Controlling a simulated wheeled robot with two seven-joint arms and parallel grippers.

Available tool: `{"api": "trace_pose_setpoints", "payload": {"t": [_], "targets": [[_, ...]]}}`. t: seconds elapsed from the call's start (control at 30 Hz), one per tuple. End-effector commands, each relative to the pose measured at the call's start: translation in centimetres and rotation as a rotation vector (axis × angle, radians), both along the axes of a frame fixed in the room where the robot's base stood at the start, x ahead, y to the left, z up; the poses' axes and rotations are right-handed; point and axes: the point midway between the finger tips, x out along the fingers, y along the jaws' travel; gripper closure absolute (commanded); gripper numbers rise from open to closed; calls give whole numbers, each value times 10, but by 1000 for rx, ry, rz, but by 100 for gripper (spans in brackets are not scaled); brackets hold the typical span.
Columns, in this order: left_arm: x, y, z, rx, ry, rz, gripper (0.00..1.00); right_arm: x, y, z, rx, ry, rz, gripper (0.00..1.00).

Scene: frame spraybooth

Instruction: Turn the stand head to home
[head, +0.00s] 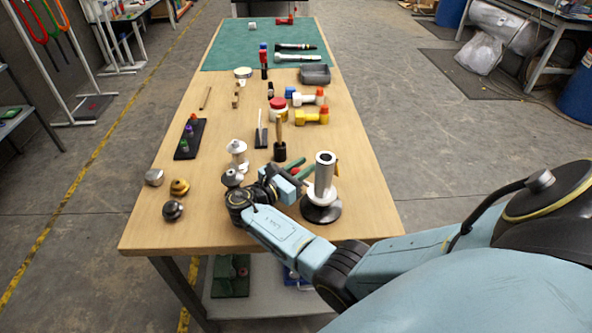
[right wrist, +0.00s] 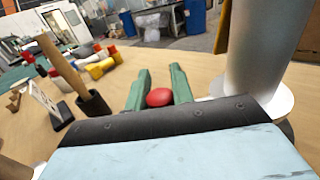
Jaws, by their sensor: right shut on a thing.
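The stand (head: 323,180) is a grey metal cylinder with a white collar on a dark round base. It stands upright near the right front of the wooden table. In the right wrist view the cylinder (right wrist: 265,50) fills the right side. How the knob joins the stand is hidden behind the gripper. My left gripper is not in view.
A dark holder with a wooden handle (head: 280,135) stands just behind my gripper. White (head: 238,150) and dark round knobs (head: 172,210) lie left of my arm. Yellow and white dumbbell-like parts (head: 312,117) lie farther back. The table's right edge strip is clear.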

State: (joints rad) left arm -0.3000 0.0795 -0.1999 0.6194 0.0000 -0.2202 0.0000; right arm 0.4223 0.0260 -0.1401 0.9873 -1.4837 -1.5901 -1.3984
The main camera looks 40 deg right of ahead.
Motion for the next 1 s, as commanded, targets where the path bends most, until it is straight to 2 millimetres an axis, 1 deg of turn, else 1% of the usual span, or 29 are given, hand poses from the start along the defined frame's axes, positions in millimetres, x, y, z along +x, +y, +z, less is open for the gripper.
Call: {"api": "trace_pose_setpoints", "payload": {"t": [0.03,0.2,0.53,1.0], "targets": [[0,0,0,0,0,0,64,-7,-8,-2,-8,7,-23,100],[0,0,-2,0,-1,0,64,-9,-13,-4,-6,11,-70,100],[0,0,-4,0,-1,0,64,-10,-16,-6,-3,15,-125,100],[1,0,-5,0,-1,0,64,-11,-17,-6,0,16,-150,100]]}}
